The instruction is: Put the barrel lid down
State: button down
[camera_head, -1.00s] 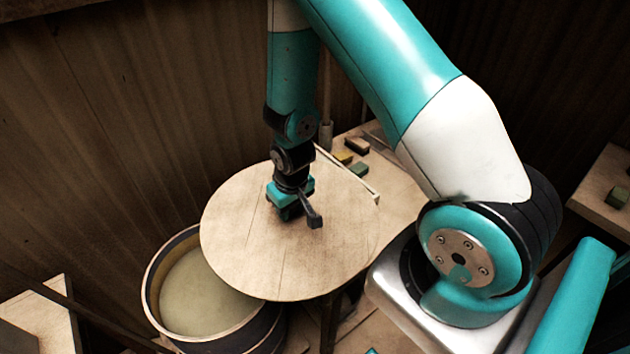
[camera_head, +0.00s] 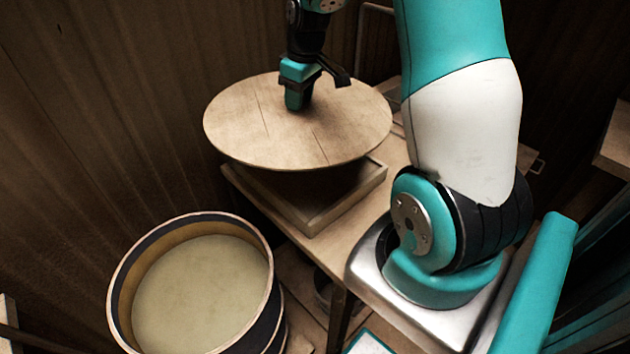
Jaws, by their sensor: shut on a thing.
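The barrel lid (camera_head: 265,135) is a round, flat wooden disc, roughly level. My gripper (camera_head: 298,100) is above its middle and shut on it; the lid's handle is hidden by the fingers. The lid hangs over a wooden tray (camera_head: 345,205) with raised edges on the table, and hides the tray's far part. I cannot tell how large the gap between lid and tray is. The barrel (camera_head: 130,270) stands open at the lower left, with pale contents showing inside. The lid is clear of the barrel's mouth.
The wooden table (camera_head: 330,250) carries the tray and stands right of the barrel. A plank wall (camera_head: 120,110) rises close behind the barrel and lid. Another wooden surface (camera_head: 615,145) shows at the right edge. A dark round object (camera_head: 325,290) sits low beneath the table.

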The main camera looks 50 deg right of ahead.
aim_at(313, 104)
jog(key=shift+n, duration=0.4)
jog(key=d, duration=0.1)
jog(key=s+d+r+b, duration=0.1)
jog(key=d+b, duration=0.1)
jog(key=shift+s+d+r, duration=0.15)
jog(key=shift+s+r, duration=0.1)
jog(key=shift+r, duration=0.1)
jog(key=shift+s+d+f, duration=0.1)
notch_tip(313, 104, down, 19)
jog(key=shift+f+p, duration=0.2)
jog(key=shift+p, duration=0.1)
jog(key=c, duration=0.7)
grip_release()
jog(key=shift+c, duration=0.2)
